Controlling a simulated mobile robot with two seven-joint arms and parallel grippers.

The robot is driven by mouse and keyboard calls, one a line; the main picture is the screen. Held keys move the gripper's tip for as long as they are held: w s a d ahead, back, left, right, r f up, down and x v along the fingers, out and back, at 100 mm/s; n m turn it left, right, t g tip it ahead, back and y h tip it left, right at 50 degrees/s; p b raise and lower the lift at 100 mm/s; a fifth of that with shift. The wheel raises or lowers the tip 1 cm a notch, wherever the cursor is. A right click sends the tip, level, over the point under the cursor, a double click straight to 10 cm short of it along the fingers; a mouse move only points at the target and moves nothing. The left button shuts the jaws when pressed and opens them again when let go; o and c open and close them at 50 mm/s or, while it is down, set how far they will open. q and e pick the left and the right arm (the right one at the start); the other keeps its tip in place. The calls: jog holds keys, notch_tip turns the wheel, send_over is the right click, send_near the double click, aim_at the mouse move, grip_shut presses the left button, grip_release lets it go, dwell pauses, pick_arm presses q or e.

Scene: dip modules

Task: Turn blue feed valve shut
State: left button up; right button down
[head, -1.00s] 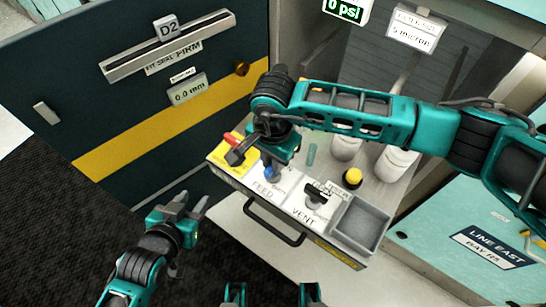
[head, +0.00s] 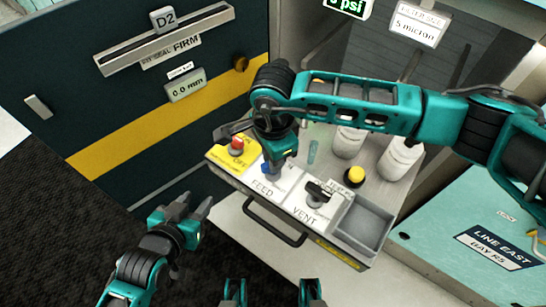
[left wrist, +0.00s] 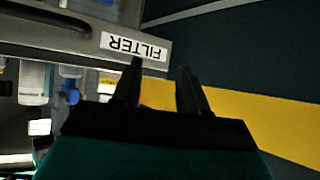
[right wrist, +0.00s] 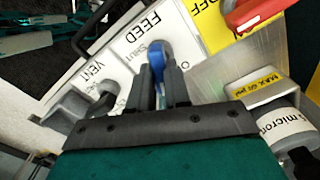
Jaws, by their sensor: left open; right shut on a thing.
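The blue feed valve handle (right wrist: 158,72) shows between the fingers of my right gripper (right wrist: 160,80) in the right wrist view. The fingers are shut on it. In the head view my right gripper (head: 272,160) comes down over the FEED panel (head: 262,187), with a little of the blue handle (head: 268,172) below it; my wrist hides much of it. The words FEED and Shut are readable beside the handle in the right wrist view. My left gripper (head: 192,208) is open and empty, in front of the drawer and apart from it.
Beside FEED are a yellow OFF panel with a red knob (head: 237,143), a black VENT handle (head: 318,194), a yellow button (head: 355,174) and a grey bin (head: 365,220). White bottles (head: 348,142) stand behind. A psi display (head: 347,7) is cut off above.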

jog(key=m+b, duration=0.1)
jog(key=m, duration=0.2)
jog(key=shift+m, duration=0.3)
jog(key=m+b, duration=0.1)
jog(key=m, duration=0.2)
jog(key=shift+m, duration=0.3)
jog(key=m, duration=0.2)
jog(key=shift+m+b, duration=0.3)
jog(key=shift+b, duration=0.1)
pick_arm(q)
jog(key=shift+w+d+f, duration=0.6)
jog(key=shift+d, duration=0.05)
pick_arm(e)
jog(key=shift+m, duration=1.4)
jog(key=c, duration=1.1)
grip_release()
pick_arm(q)
jog(key=shift+s, duration=0.1)
pick_arm(e)
jog(key=shift+r, duration=0.1)
